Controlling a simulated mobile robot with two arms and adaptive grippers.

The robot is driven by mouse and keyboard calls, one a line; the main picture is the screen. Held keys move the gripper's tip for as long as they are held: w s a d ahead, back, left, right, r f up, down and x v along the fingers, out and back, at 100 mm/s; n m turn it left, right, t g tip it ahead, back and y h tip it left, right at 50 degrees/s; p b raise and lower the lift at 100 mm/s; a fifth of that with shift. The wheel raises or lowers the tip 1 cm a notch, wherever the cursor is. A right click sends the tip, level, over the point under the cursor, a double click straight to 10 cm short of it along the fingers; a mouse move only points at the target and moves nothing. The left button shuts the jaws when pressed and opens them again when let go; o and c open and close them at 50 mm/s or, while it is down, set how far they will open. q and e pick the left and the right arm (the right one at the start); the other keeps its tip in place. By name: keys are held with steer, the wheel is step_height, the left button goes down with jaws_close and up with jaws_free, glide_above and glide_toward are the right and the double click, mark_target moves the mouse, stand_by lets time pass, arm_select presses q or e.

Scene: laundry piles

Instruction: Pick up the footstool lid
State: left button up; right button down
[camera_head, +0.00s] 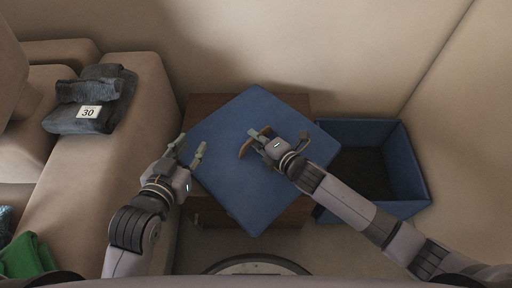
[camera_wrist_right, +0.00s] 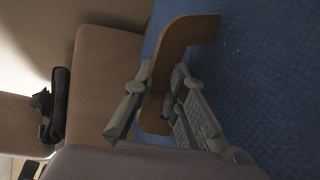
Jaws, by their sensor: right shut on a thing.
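The footstool lid (camera_head: 243,195) is a flat blue square. It lies turned at an angle over a brown wooden piece of furniture (camera_head: 205,102) in the head view. A curved brown handle strap stands on the lid (camera_wrist_right: 187,33) in the right wrist view. My right gripper (camera_head: 257,141) is above the lid and shut on this handle (camera_head: 246,149). In the wrist view its fingers (camera_wrist_right: 155,100) lie on either side of the strap. My left gripper (camera_head: 188,153) is open and empty beside the lid's left corner.
An open blue box (camera_head: 413,172), the same blue as the lid, stands on the floor at the right. A beige sofa (camera_head: 150,85) is at the left, with folded dark clothing (camera_head: 105,90) tagged 30 on it. Green cloth (camera_head: 30,257) lies at the lower left.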

stand_by(0.5)
steer(key=shift+w+r, duration=0.1)
steer(key=shift+r, duration=0.15)
arm_select(q)
steer(key=shift+f, duration=0.1)
